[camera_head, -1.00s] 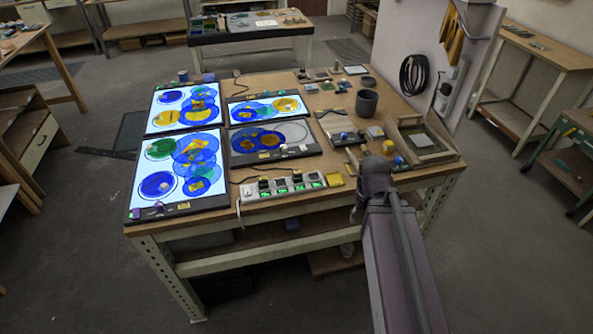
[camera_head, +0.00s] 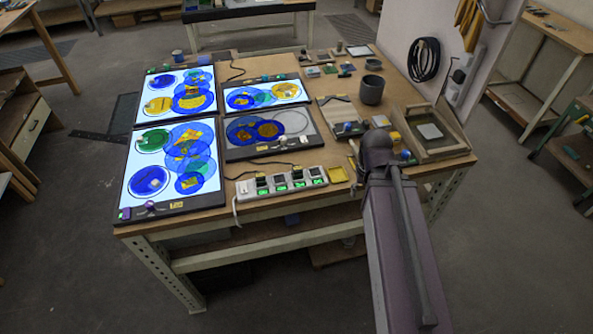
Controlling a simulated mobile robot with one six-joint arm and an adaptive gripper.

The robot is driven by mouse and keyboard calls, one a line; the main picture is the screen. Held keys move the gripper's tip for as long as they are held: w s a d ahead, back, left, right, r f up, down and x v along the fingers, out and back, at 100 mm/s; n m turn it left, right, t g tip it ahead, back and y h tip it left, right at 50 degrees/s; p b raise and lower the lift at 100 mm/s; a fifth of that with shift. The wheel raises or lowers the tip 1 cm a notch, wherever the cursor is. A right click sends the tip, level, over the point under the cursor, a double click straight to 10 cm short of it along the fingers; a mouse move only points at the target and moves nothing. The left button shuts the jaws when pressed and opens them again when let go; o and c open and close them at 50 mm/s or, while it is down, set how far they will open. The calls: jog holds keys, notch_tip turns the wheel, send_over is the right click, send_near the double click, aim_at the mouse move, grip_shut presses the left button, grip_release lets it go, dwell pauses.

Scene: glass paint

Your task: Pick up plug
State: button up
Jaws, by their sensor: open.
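A white power strip (camera_head: 282,184) with green-lit parts lies along the front edge of the workbench. Dark plugs, one of them here (camera_head: 262,182), appear to sit in it, and a pale block is at its left end. Cables run near the strip. Which plug is meant cannot be told. My arm rises from the bottom right, and its dark rounded joint stands in front of the bench's front right part, right of the strip. My gripper does not show; its end is hidden behind or beyond this joint.
Lit panels with blue and yellow glass discs (camera_head: 148,181) fill the bench's left side. A dark grey cup (camera_head: 371,90) and a wooden tray (camera_head: 462,148) stand at the right. A black cable coil (camera_head: 423,60) hangs on the wall panel.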

jog(key=shift+o, duration=0.2)
jog(key=o, duration=0.3)
jog(key=shift+o, duration=0.3)
jog(key=shift+w+a+r, duration=0.1)
jog(key=shift+w+a, duration=0.05)
jog(key=shift+w, duration=0.1)
notch_tip(320, 180, up, 7)
jog(key=n+p, duration=0.3)
jog(key=p, duration=0.4)
send_over(298, 167)
jog(key=shift+f, duration=0.2)
notch_tip(298, 167, down, 8)
jog(key=b, duration=0.8)
jog(key=shift+f, duration=0.15)
